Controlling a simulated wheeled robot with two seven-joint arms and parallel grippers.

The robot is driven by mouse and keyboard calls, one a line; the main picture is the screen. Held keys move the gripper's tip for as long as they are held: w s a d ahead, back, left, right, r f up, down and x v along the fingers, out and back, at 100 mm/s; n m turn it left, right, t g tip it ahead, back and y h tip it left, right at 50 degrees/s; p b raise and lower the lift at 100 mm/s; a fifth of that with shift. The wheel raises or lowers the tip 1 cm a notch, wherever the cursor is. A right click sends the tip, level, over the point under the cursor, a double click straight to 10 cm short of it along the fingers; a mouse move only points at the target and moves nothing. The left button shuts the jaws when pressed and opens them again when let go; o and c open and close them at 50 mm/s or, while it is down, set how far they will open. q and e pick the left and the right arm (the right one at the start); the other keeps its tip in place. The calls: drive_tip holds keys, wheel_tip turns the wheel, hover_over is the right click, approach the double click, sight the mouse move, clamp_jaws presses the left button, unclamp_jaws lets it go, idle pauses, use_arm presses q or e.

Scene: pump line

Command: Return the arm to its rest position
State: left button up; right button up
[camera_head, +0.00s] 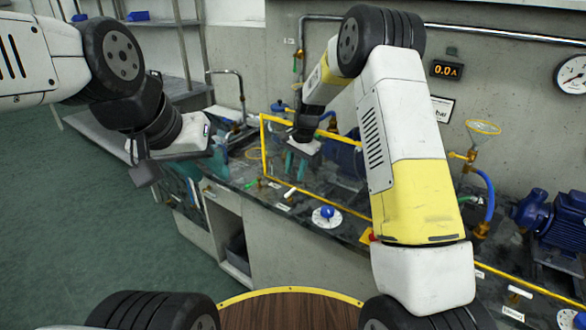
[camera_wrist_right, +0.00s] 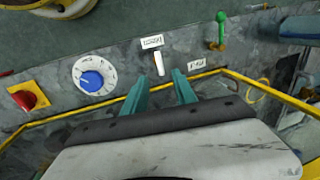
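My right arm reaches over the bench from the right. Its gripper (camera_head: 297,163) has two teal fingers and hangs inside the yellow frame. In the right wrist view the fingers (camera_wrist_right: 159,82) are spread apart with nothing held between them. A white lever (camera_wrist_right: 159,63) shows just past the gap between the fingertips; it also shows in the head view (camera_head: 290,192). My left arm comes in at upper left. Its gripper (camera_head: 188,180) is over the bench's left end; its fingers are partly hidden, so its opening is unclear.
The yellow frame (camera_head: 315,200) surrounds my right gripper's area. A funnel (camera_head: 482,128) and blue motor (camera_head: 552,222) are at right. Open floor (camera_head: 90,240) lies left.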

drive_tip(key=s+d+r+n+t, duration=0.15)
drive_tip(key=s+d+r, duration=0.25)
drive_tip(key=s+r, duration=0.45)
drive_tip(key=s+d+r+n+t, duration=0.15)
drive_tip(key=s+d+r, duration=0.35)
drive_tip(key=r, duration=0.7)
drive_tip(key=s+d+r+n+t, duration=0.1)
drive_tip(key=s+n, duration=0.1)
drive_tip(key=s, duration=0.8)
drive_tip(key=s+d+r+n+t, duration=0.1)
drive_tip(key=s+d+n, duration=0.1)
drive_tip(key=s, duration=0.9)
drive_tip(key=shift+s+d+r+n, duration=0.2)
drive_tip(key=shift+s+r+n, duration=0.1)
drive_tip(key=shift+r, duration=0.05)
